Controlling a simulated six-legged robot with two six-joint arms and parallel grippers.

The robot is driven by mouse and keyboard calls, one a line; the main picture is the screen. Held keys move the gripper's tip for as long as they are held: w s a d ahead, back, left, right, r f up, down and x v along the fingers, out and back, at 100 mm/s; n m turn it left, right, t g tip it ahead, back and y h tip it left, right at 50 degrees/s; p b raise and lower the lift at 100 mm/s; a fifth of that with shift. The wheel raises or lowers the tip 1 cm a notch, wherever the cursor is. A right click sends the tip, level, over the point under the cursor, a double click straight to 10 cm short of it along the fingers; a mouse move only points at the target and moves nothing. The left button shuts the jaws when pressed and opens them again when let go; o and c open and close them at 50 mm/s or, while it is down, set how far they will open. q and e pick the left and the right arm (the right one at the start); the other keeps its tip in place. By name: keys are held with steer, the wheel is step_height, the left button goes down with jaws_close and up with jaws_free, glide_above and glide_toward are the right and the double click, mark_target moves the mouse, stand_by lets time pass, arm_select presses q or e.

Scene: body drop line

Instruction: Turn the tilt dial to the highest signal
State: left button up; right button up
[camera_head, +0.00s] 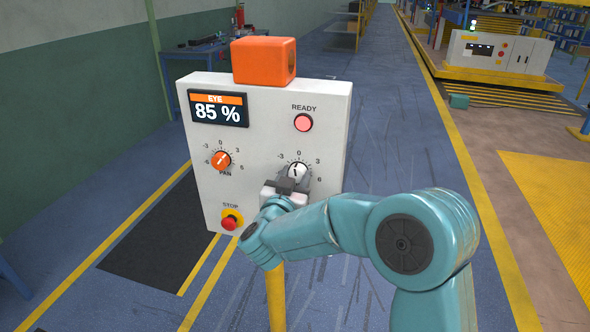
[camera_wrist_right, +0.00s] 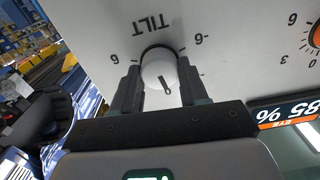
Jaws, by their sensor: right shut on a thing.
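The white tilt dial (camera_head: 298,171) sits at the lower right of the grey-white control panel (camera_head: 262,130). My right gripper (camera_head: 286,187) is at the dial from below. In the right wrist view the gripper (camera_wrist_right: 160,88) has one finger on each side of the dial (camera_wrist_right: 160,72) and is shut on it. The dial's dark pointer mark shows there. In the head view the pointer looks near the 0 at the top of its scale. The display (camera_head: 218,108) reads EYE 85 %. My left gripper is not in view.
The orange pan dial (camera_head: 221,160) is left of the tilt dial. A red STOP button (camera_head: 231,220) sits below it, and a pink READY lamp (camera_head: 303,122) is above the tilt dial. An orange box (camera_head: 264,60) stands on top of the panel. Open floor lies to the right.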

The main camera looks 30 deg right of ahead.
steer(key=n+p, duration=0.2)
steer(key=n, duration=0.1)
steer(key=shift+r, duration=0.1)
steer(key=shift+n+p, duration=0.55)
steer(key=shift+n, duration=0.75)
steer(key=shift+f, duration=0.2)
steer(key=o, duration=1.1)
steer(key=shift+c, duration=0.2)
steer(key=b+v, duration=0.4)
steer(key=v, duration=1.2)
steer(key=shift+s, duration=0.2)
